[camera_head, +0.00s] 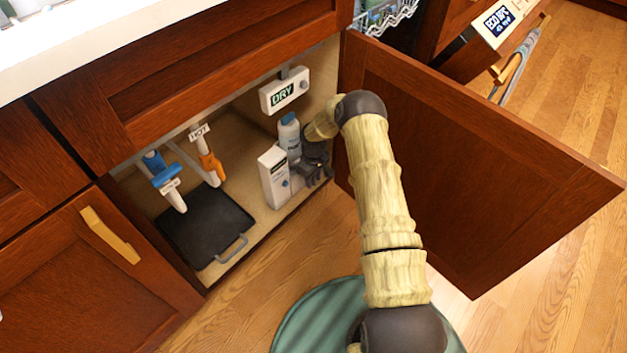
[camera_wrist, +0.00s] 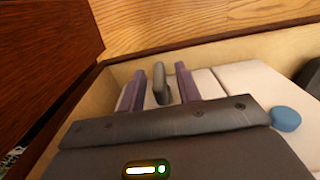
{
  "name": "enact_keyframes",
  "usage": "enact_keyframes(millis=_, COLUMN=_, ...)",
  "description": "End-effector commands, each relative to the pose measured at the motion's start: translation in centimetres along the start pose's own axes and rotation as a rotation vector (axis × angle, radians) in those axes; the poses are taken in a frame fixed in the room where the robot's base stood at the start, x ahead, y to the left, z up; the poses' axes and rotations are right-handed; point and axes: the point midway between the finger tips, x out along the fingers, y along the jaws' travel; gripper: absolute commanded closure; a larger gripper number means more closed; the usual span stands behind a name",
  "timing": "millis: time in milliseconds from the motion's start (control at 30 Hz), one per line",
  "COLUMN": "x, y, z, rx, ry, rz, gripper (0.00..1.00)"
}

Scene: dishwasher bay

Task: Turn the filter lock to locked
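My gripper (camera_head: 315,172) reaches into the open cabinet, at the right of a white bottle with a blue cap (camera_head: 289,135) and a white box (camera_head: 273,177). In the wrist view my gripper (camera_wrist: 160,92) has its two purple-grey fingers apart. In the head view my gripper hides this spot. No locked or unlocked marking is readable.
The open cabinet door (camera_head: 460,170) stands right of my arm. A box reading DRY (camera_head: 284,91) hangs above the bottle. A blue-handled valve (camera_head: 162,172), an orange-handled valve (camera_head: 210,161) and a black tray (camera_head: 205,225) are to the left. A blue cap (camera_wrist: 285,118) shows in the wrist view.

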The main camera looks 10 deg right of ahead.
Motion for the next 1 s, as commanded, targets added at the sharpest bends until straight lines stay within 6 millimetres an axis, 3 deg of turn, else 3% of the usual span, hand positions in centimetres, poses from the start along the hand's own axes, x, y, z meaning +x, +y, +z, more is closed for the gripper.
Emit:
enact_keyframes(millis=200, x=-0.08, y=0.04, z=-0.01, rx=0.001, ry=0.001, rz=0.000, gripper=0.68)
enact_keyframes(millis=367, x=-0.09, y=0.04, z=-0.01, rx=0.001, ry=0.001, rz=0.000, gripper=1.00)
enact_keyframes(millis=1000, x=-0.11, y=0.19, z=-0.07, rx=0.000, ry=0.003, rz=-0.132, gripper=1.00)
